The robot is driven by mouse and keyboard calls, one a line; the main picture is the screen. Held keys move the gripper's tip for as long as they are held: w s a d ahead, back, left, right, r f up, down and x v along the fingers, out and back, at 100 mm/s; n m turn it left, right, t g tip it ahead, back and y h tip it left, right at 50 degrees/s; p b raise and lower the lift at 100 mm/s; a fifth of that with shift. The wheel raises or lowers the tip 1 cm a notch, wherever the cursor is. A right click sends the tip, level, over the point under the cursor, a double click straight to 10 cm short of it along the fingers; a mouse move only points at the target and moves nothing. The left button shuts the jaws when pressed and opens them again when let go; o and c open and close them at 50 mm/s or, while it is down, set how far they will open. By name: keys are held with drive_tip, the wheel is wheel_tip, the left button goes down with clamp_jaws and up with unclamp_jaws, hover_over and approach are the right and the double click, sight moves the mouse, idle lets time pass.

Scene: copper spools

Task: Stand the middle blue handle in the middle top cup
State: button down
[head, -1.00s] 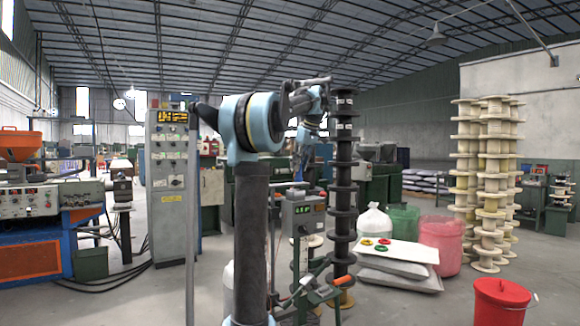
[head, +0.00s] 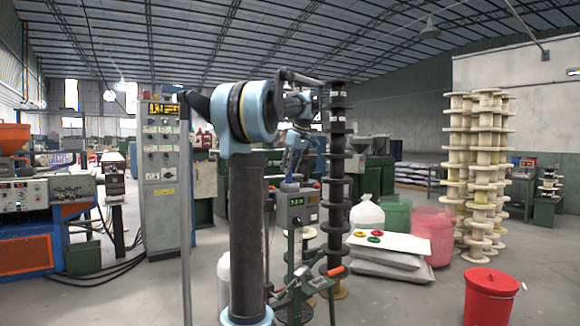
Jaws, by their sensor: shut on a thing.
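My gripper (head: 288,172) is small and dark in the head view, hanging below my light blue wrist, left of the tall dark spool stack and above the grey control box. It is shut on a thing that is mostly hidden. Only a small bluish patch shows there, which looks like a blue handle. I cannot tell which handle it is, or its tilt. I cannot make out the top cups or any other blue handles; they are too small or hidden behind my arm.
The dark spool stack (head: 337,190) stands just right of my gripper. The grey control box (head: 298,208) is below it. A white board (head: 390,243) with red, yellow and green rings lies on sacks. A red bucket (head: 490,297) stands front right, with open floor around it.

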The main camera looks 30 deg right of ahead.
drive_tip(key=shift+f, duration=1.05)
drive_tip(key=shift+f, duration=0.1)
drive_tip(key=c, duration=1.2)
unclamp_jaws()
drive_tip(key=v, duration=1.2)
drive_tip(key=shift+w, duration=0.1)
drive_tip(key=shift+a, duration=0.15)
